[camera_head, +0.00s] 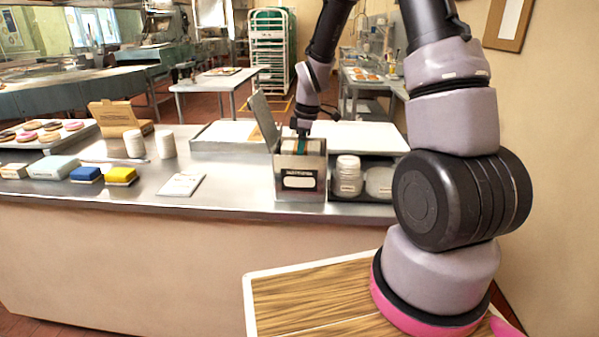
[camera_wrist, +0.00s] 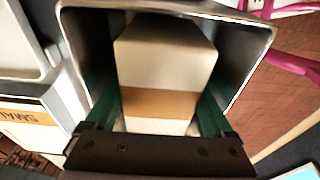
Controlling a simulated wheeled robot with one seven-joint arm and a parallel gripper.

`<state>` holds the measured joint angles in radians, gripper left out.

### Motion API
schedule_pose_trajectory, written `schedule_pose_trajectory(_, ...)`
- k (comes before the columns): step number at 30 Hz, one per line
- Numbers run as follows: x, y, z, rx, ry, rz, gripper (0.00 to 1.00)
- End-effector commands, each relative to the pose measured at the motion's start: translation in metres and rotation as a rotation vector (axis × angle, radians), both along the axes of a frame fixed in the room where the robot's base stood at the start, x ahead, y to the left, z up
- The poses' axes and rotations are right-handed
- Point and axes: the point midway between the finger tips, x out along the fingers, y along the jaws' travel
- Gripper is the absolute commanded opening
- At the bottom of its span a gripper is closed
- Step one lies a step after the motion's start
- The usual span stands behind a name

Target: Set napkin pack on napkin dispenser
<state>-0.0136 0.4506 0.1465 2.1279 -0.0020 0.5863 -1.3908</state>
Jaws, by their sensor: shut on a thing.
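The napkin dispenser (camera_head: 299,183) is a metal box with a white label, standing at the counter's front edge with its lid (camera_head: 264,122) tilted up at the left. My gripper (camera_head: 302,146) is at the box's open top, pointing down. In the wrist view my gripper (camera_wrist: 160,108) has its green fingers shut on the napkin pack (camera_wrist: 167,55), a pale block with a tan band. The pack is within the outline of the dispenser's metal rim (camera_wrist: 262,45). How deep it sits, and whether it touches the bottom, I cannot tell.
Right of the dispenser is a dark tray with white-lidded jars (camera_head: 348,177). White trays (camera_head: 225,136) lie behind it. To the left are a white card (camera_head: 181,185), a yellow sponge (camera_head: 121,176), a blue sponge (camera_head: 86,174) and white canisters (camera_head: 165,144). The counter just left of the dispenser is clear.

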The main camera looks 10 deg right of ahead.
Motion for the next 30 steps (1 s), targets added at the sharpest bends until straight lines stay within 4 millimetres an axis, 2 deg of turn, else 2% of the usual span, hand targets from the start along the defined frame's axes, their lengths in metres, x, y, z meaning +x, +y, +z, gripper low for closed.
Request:
schedule_pose_trajectory(5,0.000,0.000,-0.015,0.000,0.001,-0.001,0.15)
schedule_pose_trajectory(12,0.000,0.000,-0.047,0.000,0.000,-0.001,0.15)
schedule_pose_trajectory(24,0.000,0.000,-0.052,0.000,-0.001,-0.001,0.15)
schedule_pose_trajectory(25,0.000,0.000,-0.053,0.000,-0.001,-0.001,0.91)
schedule_pose_trajectory(26,0.000,0.000,-0.053,0.000,-0.001,-0.001,1.00)
schedule_pose_trajectory(30,0.000,0.000,-0.052,0.000,-0.001,-0.001,1.00)
